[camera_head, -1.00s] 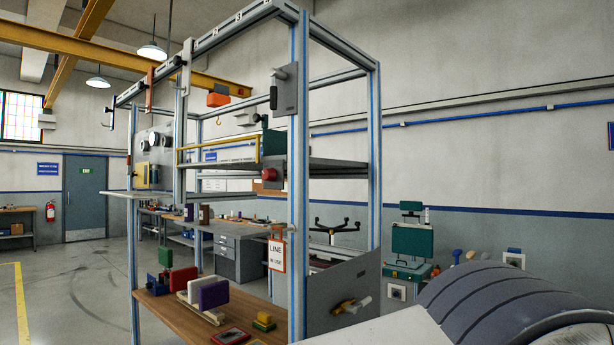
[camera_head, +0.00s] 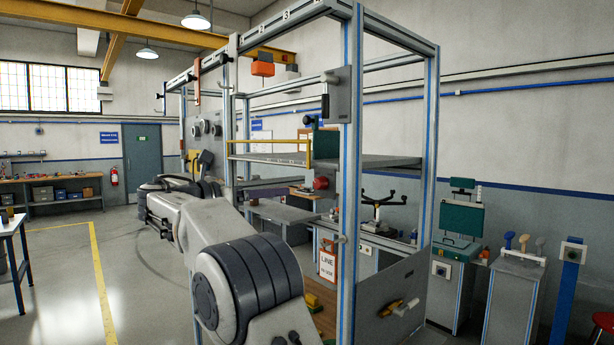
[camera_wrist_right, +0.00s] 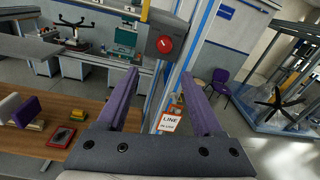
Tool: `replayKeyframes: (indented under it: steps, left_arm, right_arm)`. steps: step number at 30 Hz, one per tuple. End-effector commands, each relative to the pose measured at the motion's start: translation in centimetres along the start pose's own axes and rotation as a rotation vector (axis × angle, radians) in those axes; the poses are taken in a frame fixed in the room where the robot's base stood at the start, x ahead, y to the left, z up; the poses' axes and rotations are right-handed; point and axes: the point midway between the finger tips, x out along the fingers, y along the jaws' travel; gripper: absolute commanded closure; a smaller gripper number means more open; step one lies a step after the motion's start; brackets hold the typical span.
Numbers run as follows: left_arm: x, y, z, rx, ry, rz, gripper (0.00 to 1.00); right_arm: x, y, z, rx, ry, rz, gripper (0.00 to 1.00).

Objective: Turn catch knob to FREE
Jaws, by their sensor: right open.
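A red round knob with a pale line across its face (camera_wrist_right: 165,44) sits on a dark grey box on the blue-edged rack post in the right wrist view. A red knob on a grey box (camera_head: 321,183) also shows on the rack in the head view. I cannot read any FREE marking. My right gripper (camera_wrist_right: 160,76) is open and empty, its two purple fingers spread. The knob appears beyond the fingertips, between them and slightly higher, with no contact visible. In the head view my right arm reaches in front of the rack's left part. My left gripper is not in view.
A LINE sign (camera_wrist_right: 169,121) hangs below the knob. A wooden shelf (camera_wrist_right: 85,110) holds several small objects. The rack's front post (camera_head: 350,200) stands close to my arm. A grey lower panel (camera_head: 385,290) has a yellow handle. Open floor (camera_head: 60,270) lies left.

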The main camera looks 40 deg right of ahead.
Motion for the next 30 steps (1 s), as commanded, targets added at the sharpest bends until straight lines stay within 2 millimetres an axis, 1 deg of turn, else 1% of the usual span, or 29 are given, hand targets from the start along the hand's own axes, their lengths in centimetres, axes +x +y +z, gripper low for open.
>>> replayKeyframes:
  steps: [1, 5, 8, 15, 18, 21, 24, 30]
  left_arm:
    - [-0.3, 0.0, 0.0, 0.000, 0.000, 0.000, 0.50]
    - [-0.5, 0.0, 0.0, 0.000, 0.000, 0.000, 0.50]
    - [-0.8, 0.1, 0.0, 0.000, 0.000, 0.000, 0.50]
    - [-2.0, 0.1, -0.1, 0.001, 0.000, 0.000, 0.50]
    - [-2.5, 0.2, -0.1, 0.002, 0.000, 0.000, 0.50]
    - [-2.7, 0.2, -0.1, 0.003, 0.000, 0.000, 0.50]
    - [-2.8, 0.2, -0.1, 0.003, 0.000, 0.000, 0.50]
    - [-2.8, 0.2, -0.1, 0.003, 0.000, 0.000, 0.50]
  right_arm:
    - [0.5, -0.2, 0.7, -0.010, -0.015, -0.022, 0.32]
    - [1.7, -0.5, 1.2, -0.022, -0.029, -0.040, 0.32]
    - [3.3, -0.7, 1.3, -0.022, -0.028, -0.039, 0.32]
    - [7.8, -0.7, 1.4, -0.021, -0.027, -0.037, 0.32]
    - [9.2, -0.8, 1.5, -0.021, -0.027, -0.036, 0.32]
    - [10.2, -0.8, 1.4, -0.019, -0.027, -0.035, 0.32]
    - [10.8, -0.7, 1.4, -0.019, -0.027, -0.033, 0.32]
    - [10.9, -0.7, 1.3, -0.019, -0.027, -0.032, 0.32]
